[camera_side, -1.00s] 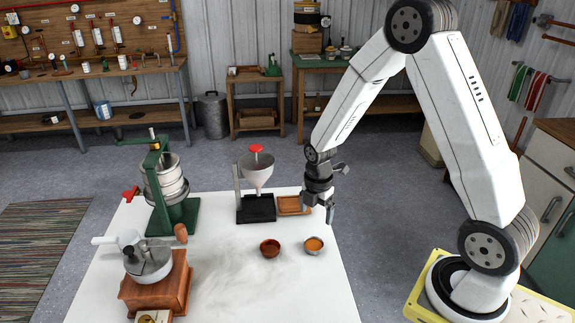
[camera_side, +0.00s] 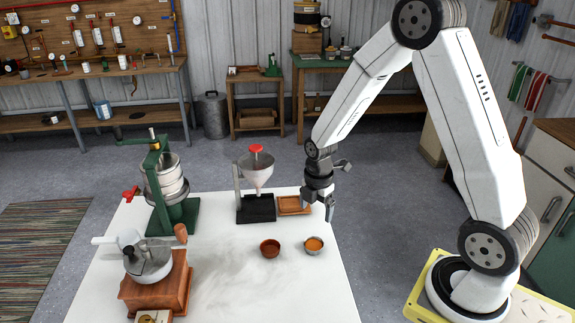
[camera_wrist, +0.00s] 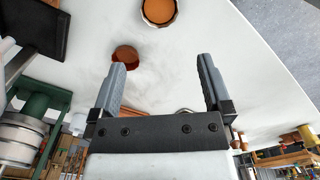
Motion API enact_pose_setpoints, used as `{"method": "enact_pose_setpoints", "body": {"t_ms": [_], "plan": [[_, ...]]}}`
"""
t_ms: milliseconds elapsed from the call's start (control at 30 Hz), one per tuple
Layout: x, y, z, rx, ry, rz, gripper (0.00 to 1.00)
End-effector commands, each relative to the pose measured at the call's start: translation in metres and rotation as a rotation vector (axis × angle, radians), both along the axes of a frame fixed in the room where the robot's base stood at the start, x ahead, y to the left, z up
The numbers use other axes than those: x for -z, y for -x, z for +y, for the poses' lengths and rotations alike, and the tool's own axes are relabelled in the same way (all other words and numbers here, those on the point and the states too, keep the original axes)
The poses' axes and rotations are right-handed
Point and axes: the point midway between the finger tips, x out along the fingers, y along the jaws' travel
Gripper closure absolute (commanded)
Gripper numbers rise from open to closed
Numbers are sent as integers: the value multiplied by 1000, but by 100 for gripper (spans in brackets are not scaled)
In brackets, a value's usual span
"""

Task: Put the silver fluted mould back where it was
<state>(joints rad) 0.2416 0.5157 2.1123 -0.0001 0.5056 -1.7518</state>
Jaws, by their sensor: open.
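The silver fluted mould (camera_side: 306,249), with an orange filling, sits on the white table (camera_side: 225,290) right of a reddish-brown mould (camera_side: 270,248). In the wrist view its silver rim (camera_wrist: 172,22) shows at the top edge, partly cut off, beyond my fingertips. My gripper (camera_side: 318,207) is open and empty, pointing down above the table's back right part, behind and above the silver mould. In the wrist view nothing is between the fingers (camera_wrist: 161,65). The reddish-brown mould also shows there (camera_wrist: 125,53), near the left fingertip.
A small wooden tray (camera_side: 290,210) lies just left of my gripper, beside a funnel stand (camera_side: 256,208). A green press (camera_side: 172,215) and a wooden grinder (camera_side: 160,290) stand on the left. The table's front middle is clear.

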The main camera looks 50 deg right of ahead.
Motion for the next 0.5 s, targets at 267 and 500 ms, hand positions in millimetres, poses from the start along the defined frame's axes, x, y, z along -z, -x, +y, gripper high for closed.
{"method": "enact_pose_setpoints", "body": {"t_ms": [267,500], "plan": [[-18,10,19,249,0,-39,0],[-37,25,39,562,-17,-88,0]]}}
